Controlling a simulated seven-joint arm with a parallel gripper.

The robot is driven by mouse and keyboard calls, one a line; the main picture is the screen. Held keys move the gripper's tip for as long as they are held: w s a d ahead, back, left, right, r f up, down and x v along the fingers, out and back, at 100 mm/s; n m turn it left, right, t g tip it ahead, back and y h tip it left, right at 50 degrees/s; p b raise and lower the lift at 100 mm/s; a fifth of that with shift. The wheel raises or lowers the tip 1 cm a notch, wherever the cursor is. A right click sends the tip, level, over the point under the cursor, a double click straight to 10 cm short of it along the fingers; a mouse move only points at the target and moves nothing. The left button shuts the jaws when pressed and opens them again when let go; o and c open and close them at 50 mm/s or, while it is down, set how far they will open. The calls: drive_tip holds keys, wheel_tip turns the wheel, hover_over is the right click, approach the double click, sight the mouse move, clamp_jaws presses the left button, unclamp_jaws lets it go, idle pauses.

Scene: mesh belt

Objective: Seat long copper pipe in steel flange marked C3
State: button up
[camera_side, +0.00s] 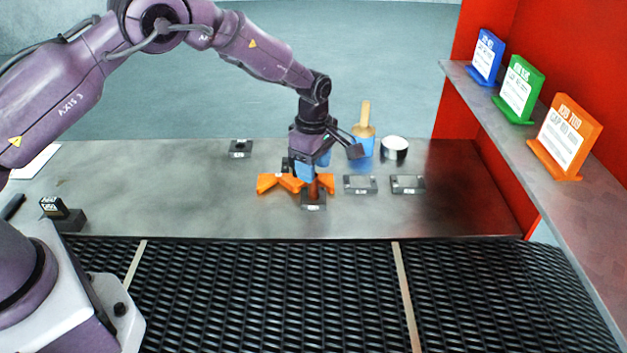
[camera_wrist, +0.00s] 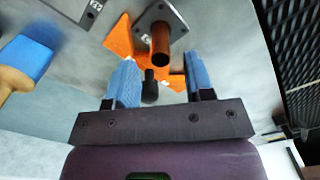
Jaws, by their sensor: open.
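The copper pipe (camera_wrist: 160,44) stands upright at the centre of a square steel flange (camera_wrist: 179,17). In the side view the pipe (camera_side: 314,188) rises from that flange (camera_side: 313,203) near the table's front edge. A label shows beside the pipe, but I cannot read it surely. My gripper (camera_wrist: 162,72) is open, its blue fingers apart and empty, with the pipe beyond their tips in the wrist view. In the side view my gripper (camera_side: 312,168) is just above and behind the pipe, hiding part of it. Two other flanges (camera_side: 360,184) (camera_side: 407,184) lie to the right.
An orange object (camera_side: 282,182) lies close beside the pipe's flange. A dark knob-like thing (camera_wrist: 150,88) shows between my fingers. A blue wooden-handled brush (camera_side: 364,140) and a white-topped can (camera_side: 394,148) stand behind. Another flange (camera_side: 240,148) lies back left. The mesh belt (camera_side: 270,295) runs in front.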

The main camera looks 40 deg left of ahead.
drive_tip(key=s+a+r+m+t, duration=0.1)
drive_tip(key=s+r+m, duration=0.5)
drive_tip(key=r, duration=0.7)
drive_tip(key=s+a+r+m+t, duration=0.1)
drive_tip(key=s+r+m+t, duration=0.15)
drive_tip(key=s+r, duration=0.7)
drive_tip(key=s+r+m+t, duration=0.1)
drive_tip(key=s+r+m, duration=0.1)
drive_tip(key=s+m, duration=0.4)
drive_tip(key=s+a+r+m+t, duration=0.1)
drive_tip(key=s+m, duration=0.4)
drive_tip(key=s, duration=0.5)
drive_tip(key=shift+s+a+r+m, duration=0.25)
drive_tip(key=shift+s+r+m, duration=0.1)
drive_tip(key=shift+r, duration=0.5)
